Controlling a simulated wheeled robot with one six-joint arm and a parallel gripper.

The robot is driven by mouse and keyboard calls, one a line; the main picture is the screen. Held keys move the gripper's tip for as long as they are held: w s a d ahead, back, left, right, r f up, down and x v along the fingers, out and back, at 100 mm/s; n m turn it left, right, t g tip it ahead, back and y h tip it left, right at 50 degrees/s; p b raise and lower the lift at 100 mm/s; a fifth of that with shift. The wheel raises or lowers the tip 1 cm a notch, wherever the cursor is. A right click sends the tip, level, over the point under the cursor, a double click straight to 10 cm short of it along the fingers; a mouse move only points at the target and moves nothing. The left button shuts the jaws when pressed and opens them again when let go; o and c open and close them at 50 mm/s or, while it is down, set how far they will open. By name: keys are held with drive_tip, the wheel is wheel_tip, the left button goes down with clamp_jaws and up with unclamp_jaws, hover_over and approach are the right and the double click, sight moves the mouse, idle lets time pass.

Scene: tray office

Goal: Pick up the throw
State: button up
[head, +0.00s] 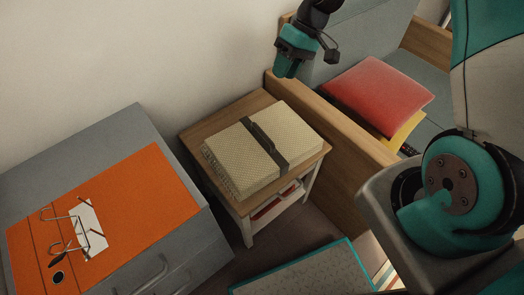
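The throw (235,166) appears to be the folded beige, woven-textured bundle lying flat on a small wooden side table (190,133). A dark strap (264,144) with a raised handle-like loop crosses its top. My gripper (287,72) is at the top of the head view, teal and black, pointing down. In the picture it is above and slightly right of the throw, apart from it. Its fingertips are small and seen at an angle, so I cannot tell whether they are open or shut. Nothing is visibly held.
A wooden-sided sofa (330,135) with red (378,94) and yellow (408,130) cushions stands right of the table. A teal-edged board (300,272) is in front. A wall is behind.

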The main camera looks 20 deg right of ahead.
drive_tip(key=m+b, duration=0.1)
approach(265, 134)
drive_tip(key=shift+y, duration=0.4)
drive_tip(key=x, duration=0.4)
drive_tip(key=shift+s+d+f, duration=0.25)
drive_tip(key=shift+f, duration=0.05)
drive_tip(key=x, duration=0.6)
drive_tip(key=shift+w+f, duration=0.2)
drive_tip(key=shift+f, duration=0.1)
clamp_jaws()
drive_tip(key=shift+r, duration=0.1)
